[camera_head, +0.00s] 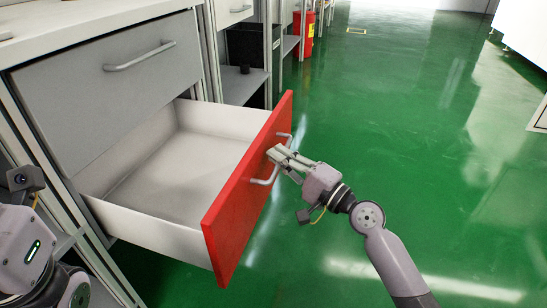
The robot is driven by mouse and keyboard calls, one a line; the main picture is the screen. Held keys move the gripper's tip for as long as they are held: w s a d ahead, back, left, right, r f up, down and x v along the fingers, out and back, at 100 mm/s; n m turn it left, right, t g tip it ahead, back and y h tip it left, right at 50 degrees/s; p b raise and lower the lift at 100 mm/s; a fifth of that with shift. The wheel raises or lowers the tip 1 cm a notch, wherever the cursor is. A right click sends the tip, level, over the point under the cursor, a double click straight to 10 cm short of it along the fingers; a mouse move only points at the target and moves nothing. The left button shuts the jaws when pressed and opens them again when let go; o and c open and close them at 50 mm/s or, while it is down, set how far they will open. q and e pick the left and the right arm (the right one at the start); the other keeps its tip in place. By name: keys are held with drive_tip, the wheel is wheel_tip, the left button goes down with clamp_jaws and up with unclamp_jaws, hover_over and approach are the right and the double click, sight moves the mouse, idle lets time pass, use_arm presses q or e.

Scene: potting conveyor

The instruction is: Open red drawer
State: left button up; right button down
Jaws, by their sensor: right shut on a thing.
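The red drawer (228,215) stands pulled out from the cabinet, its red front well clear of the grey frame. Its white inside (175,165) looks empty. My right gripper (276,158) is shut on the drawer's metal handle (265,182), on the outer side of the red front. My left gripper (25,178) is partly in view at the lower left edge, beside the cabinet; its fingers are not clearly seen, so I cannot tell how they stand.
A grey drawer (85,72) above the red one is shut, under a white worktop (75,18). Shelves (243,82) and a red extinguisher (304,30) stand farther back. The green floor (430,150) to the right is clear.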

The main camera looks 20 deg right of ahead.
drive_tip(key=shift+f, duration=0.1)
drive_tip(key=c, duration=2)
unclamp_jaws()
drive_tip(key=o, duration=0.3)
drive_tip(key=shift+s+d, duration=0.1)
drive_tip(key=shift+s, duration=0.05)
drive_tip(key=v, duration=1.1)
drive_tip(key=shift+s+d, duration=0.2)
drive_tip(key=shift+s, duration=0.05)
